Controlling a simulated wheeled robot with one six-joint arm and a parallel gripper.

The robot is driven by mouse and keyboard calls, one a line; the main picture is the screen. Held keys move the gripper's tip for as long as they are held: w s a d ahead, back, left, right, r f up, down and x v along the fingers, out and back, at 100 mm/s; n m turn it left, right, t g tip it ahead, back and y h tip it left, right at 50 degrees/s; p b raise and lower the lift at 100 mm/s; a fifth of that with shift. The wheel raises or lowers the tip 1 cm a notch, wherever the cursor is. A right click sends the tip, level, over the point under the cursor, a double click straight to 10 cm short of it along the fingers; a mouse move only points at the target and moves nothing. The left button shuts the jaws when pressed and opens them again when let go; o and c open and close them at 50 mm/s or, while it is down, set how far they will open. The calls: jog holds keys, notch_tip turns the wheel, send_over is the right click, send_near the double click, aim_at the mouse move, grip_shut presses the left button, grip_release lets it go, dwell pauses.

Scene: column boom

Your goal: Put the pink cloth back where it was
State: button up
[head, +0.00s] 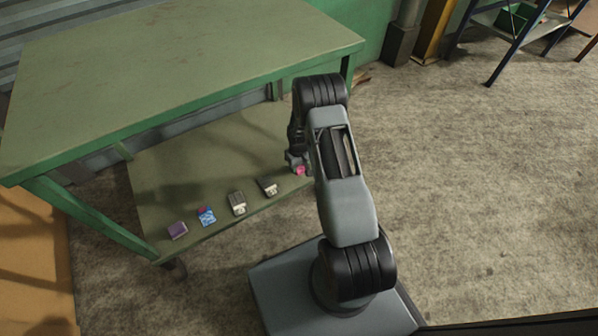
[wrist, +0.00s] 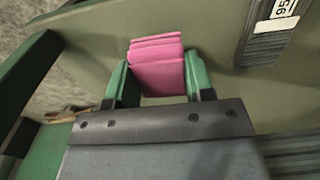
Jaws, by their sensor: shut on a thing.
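The pink cloth (wrist: 158,72) is a folded bundle between the two green fingers of my gripper (wrist: 160,85) in the wrist view. My gripper is shut on it, with a finger against each side. In the head view a small bit of the pink cloth (head: 300,170) shows near the right end of the lower shelf (head: 215,170), partly hidden by my arm. The cloth is at or just above the shelf; I cannot tell whether it touches.
On the lower shelf stand a purple item (head: 178,230), a blue and red item (head: 206,216) and two dark devices with pale labels (head: 237,203) (head: 267,186). The green tabletop (head: 180,60) above is bare. A shelf rack (head: 510,25) stands far right.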

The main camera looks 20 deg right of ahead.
aim_at(299, 169)
jog(key=shift+w+d+f, duration=0.15)
jog(key=shift+w+f, duration=0.25)
jog(key=shift+f, duration=0.15)
jog(key=shift+f+b, duration=1.1)
jog(key=shift+f, duration=0.35)
jog(key=shift+f, duration=0.1)
jog(key=shift+f, duration=0.15)
jog(key=o, duration=0.9)
notch_tip(299, 169, up, 12)
jog(key=p, duration=0.5)
jog(key=shift+r, duration=0.25)
